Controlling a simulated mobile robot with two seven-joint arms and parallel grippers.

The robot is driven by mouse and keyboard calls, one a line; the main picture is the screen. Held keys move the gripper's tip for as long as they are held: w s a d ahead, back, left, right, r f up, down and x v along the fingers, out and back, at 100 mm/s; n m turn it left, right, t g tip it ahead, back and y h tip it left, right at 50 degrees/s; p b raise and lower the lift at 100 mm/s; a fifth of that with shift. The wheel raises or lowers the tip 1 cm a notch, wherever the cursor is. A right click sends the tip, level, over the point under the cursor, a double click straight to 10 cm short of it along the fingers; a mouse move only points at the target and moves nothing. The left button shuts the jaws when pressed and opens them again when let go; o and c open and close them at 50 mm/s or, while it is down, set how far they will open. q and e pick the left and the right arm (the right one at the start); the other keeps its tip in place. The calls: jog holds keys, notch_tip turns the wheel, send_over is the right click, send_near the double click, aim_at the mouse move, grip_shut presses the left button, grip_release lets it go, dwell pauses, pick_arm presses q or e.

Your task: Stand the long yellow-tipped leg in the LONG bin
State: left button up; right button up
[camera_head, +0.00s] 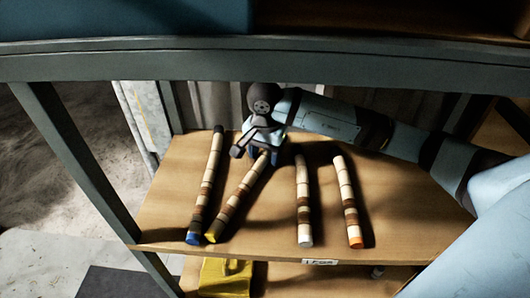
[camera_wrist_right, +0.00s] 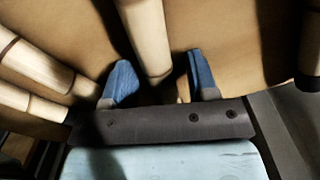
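The yellow-tipped leg (camera_head: 236,199) lies slanted on a wooden shelf, its yellow end toward the front edge, close to the blue-tipped leg. My right gripper (camera_head: 262,143) is at its far end. In the right wrist view, the blue fingers of my right gripper (camera_wrist_right: 162,85) are apart, with a pale leg (camera_wrist_right: 148,38) between them and gaps on both sides. This appears to be the yellow-tipped leg. My left gripper is out of view. I cannot make out a LONG bin for certain.
A blue-tipped leg (camera_head: 205,188) lies to the left; a white-tipped leg (camera_head: 304,200) and an orange-tipped leg (camera_head: 347,200) lie to the right. The wooden shelf (camera_head: 275,235) bears a small, hard-to-read label (camera_head: 320,262). A yellow object (camera_head: 226,278) is below. A grey beam (camera_head: 260,62) crosses above.

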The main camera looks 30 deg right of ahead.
jog(key=shift+r, duration=0.5)
notch_tip(320, 180, up, 11)
jog(key=b, duration=0.2)
jog(key=shift+r+b, duration=0.15)
jog(key=shift+b, duration=0.15)
